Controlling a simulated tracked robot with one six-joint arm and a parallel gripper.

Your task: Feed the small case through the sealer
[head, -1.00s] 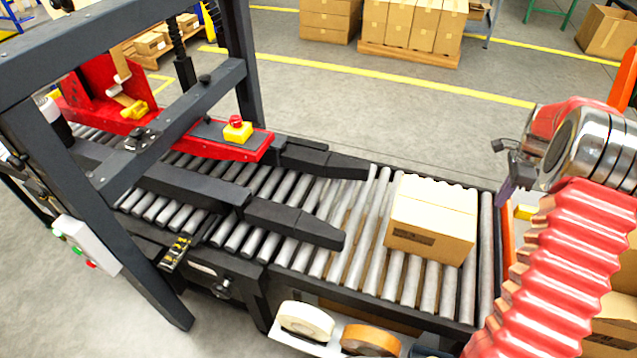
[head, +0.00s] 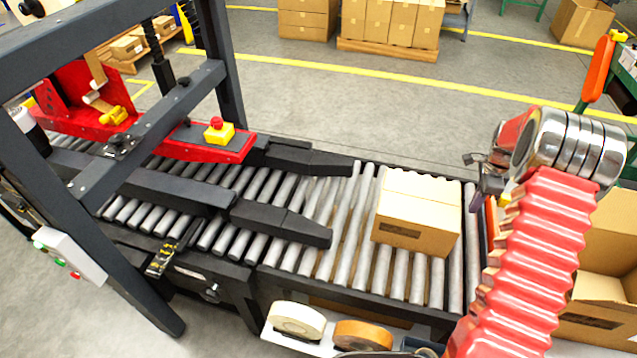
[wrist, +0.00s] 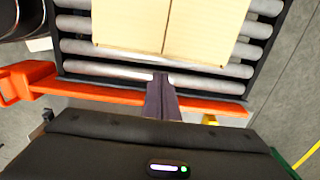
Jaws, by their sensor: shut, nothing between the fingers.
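The small case (head: 418,213) is a closed brown carton on the infeed rollers, a short way to the right of the sealer's black guide rails (head: 285,221). It also shows at the top of the wrist view (wrist: 170,25), with a seam down its middle. The sealer (head: 160,190) has a dark frame, a red head and rollers running under it. My gripper (wrist: 163,80) is shut and empty, its dark fingertips over the end of the roller bed, just short of the case with a small gap. In the head view it is just right of the case, beside the conveyor's end.
An orange bar (wrist: 110,95) crosses the conveyor end under my fingers. Tape rolls (head: 297,320) sit on a shelf at the front side. An open carton (head: 600,270) stands at right. Rollers between case and guides are clear.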

